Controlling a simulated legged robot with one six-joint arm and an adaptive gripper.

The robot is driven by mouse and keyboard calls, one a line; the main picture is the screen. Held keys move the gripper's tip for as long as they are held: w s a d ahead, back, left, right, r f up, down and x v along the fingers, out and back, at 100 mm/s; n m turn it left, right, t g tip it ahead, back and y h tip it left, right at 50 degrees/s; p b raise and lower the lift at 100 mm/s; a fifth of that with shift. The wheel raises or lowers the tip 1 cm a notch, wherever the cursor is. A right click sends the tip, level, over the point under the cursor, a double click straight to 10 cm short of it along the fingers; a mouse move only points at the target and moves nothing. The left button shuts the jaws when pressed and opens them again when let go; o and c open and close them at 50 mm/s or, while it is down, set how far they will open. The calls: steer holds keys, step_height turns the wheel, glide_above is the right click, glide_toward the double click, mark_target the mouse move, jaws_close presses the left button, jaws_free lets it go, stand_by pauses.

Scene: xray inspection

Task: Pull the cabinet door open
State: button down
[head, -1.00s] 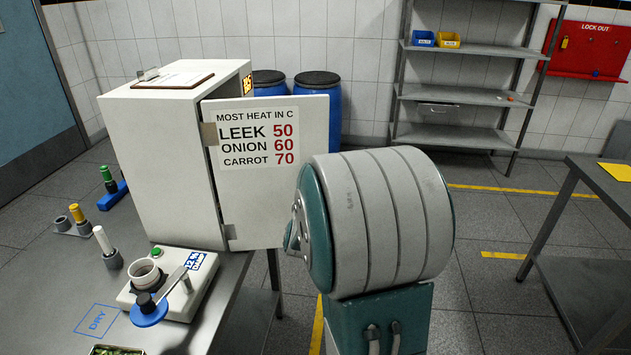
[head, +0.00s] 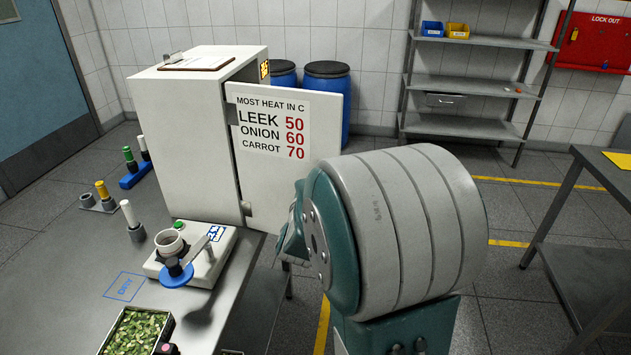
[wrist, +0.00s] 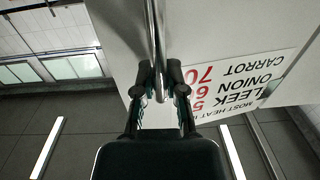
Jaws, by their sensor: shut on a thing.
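The white cabinet (head: 185,125) stands on the grey bench in the head view. Its door (head: 285,185) stands open, swung out to the right of the body, with a sign listing leek 50, onion 60 and carrot 70. In the wrist view the door's sign (wrist: 250,85) appears upside down. There my gripper (wrist: 161,82) is shut on a metal bar handle (wrist: 153,30), with a finger on each side of it. Little of the cabinet's inside shows.
Blue drums (head: 330,95) stand behind the door. A shelf rack (head: 470,85) is at the back, and another table (head: 600,180) at right.

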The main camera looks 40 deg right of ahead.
steer(key=shift+a+r, duration=0.1)
steer(key=c, duration=0.7)
jaws_free()
steer(key=shift+s+a, duration=0.1)
steer(key=v, duration=0.7)
steer(key=shift+a, duration=0.15)
